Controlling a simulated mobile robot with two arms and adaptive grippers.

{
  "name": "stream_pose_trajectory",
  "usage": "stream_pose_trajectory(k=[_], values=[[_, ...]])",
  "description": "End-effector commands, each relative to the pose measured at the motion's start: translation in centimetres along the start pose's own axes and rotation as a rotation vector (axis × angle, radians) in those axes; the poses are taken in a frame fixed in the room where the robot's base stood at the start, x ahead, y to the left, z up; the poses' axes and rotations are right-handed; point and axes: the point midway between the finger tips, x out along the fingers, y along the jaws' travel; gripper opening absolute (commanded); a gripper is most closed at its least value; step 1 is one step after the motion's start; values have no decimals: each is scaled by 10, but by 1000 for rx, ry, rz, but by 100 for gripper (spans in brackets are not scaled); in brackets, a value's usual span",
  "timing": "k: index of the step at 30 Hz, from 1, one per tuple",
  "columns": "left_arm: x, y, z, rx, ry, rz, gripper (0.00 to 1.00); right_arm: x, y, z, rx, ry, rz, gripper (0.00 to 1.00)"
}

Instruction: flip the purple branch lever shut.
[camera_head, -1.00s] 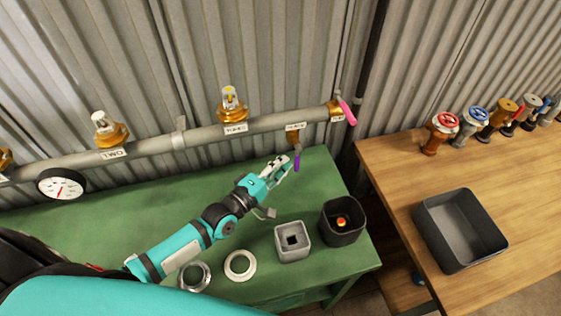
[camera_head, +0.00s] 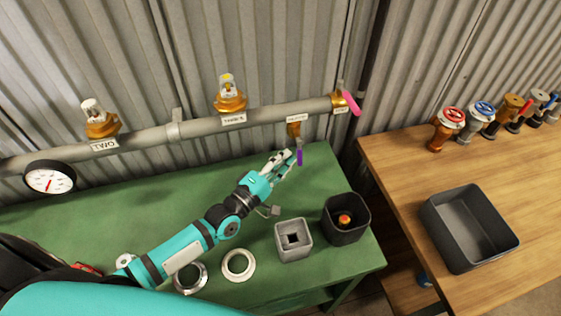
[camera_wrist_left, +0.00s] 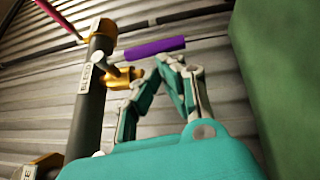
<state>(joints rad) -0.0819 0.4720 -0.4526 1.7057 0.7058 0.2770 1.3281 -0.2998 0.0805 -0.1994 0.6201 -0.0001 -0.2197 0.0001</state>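The purple branch lever (camera_head: 299,157) hangs down from a small brass branch valve (camera_head: 294,129) under the grey pipe. In the left wrist view the purple lever (camera_wrist_left: 155,48) lies crosswise just beyond the fingertips, with the brass valve (camera_wrist_left: 122,78) beside it. My left gripper (camera_head: 284,154) is just left of the lever in the head view. In the left wrist view its fingers (camera_wrist_left: 166,65) converge and look shut, with nothing visible between them. Whether they touch the lever is not clear. My right gripper is not in view.
The pipe (camera_head: 265,119) carries a pink lever (camera_head: 350,103) at its right end. A wooden table (camera_head: 400,180) with a black tray (camera_head: 440,236) is at right.

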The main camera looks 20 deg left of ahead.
Motion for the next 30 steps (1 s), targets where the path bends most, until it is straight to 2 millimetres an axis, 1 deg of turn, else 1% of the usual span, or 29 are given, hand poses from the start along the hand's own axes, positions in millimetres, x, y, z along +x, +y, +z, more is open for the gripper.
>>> stream_pose_trajectory(k=[1,7,9,12,21,30], values=[[1,-7,2,-13,-3,19,0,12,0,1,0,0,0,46],[8,-14,7,-82,-3,122,0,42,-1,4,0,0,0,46],[12,-14,10,-80,-2,119,0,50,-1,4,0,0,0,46],[18,-13,13,-78,-2,116,0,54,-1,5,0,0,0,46],[34,-14,23,-77,-2,113,0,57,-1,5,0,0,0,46],[44,-14,30,-76,-1,112,0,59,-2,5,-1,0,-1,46]])
